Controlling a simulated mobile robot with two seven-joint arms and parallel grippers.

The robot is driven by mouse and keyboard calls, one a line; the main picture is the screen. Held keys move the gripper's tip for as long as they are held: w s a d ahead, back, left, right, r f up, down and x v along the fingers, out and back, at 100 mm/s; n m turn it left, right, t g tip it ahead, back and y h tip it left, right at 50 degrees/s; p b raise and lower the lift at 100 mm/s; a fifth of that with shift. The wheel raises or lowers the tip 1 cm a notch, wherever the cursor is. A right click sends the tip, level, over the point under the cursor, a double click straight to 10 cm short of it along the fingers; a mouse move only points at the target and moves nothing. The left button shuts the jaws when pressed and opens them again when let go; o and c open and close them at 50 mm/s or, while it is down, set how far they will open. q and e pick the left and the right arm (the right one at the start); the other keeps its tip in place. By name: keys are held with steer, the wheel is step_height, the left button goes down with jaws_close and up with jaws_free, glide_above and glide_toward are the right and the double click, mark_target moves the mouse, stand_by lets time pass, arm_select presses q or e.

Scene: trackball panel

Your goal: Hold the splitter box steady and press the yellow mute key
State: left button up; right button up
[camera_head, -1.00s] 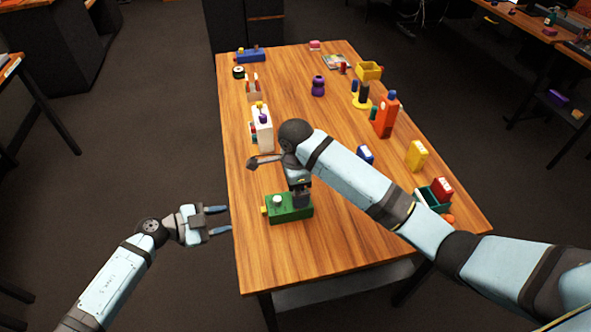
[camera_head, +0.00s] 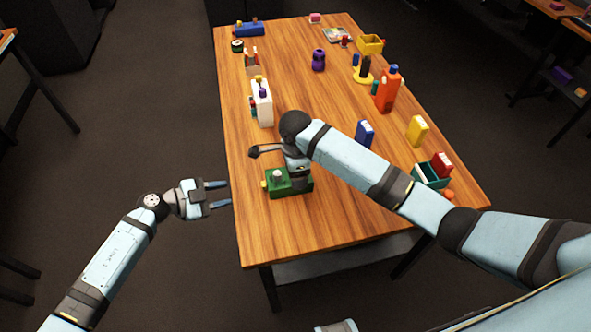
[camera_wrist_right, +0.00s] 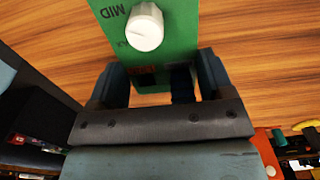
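The green splitter box (camera_head: 290,192) lies near the table's left edge, toward the front. It has a white knob (camera_head: 277,174) on top, and the yellow mute key (camera_head: 264,184) sticks out at its left end. The knob also shows in the right wrist view (camera_wrist_right: 144,27), beside the lettering "MID". My right gripper (camera_wrist_right: 162,75) points down over the box's right part, its fingers against both sides of the box. My left gripper (camera_head: 219,195) is open and empty, just off the table's left edge, level with the box and left of the key.
A white box (camera_head: 262,105) with coloured knobs stands behind the splitter box. A blue box (camera_head: 365,135), a yellow box (camera_head: 417,131) and a green bin (camera_head: 430,177) stand to the right, beyond my right arm. The table in front of the splitter box is clear.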

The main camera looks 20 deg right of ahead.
arm_select(q)
jaws_close()
stand_by(1.5)
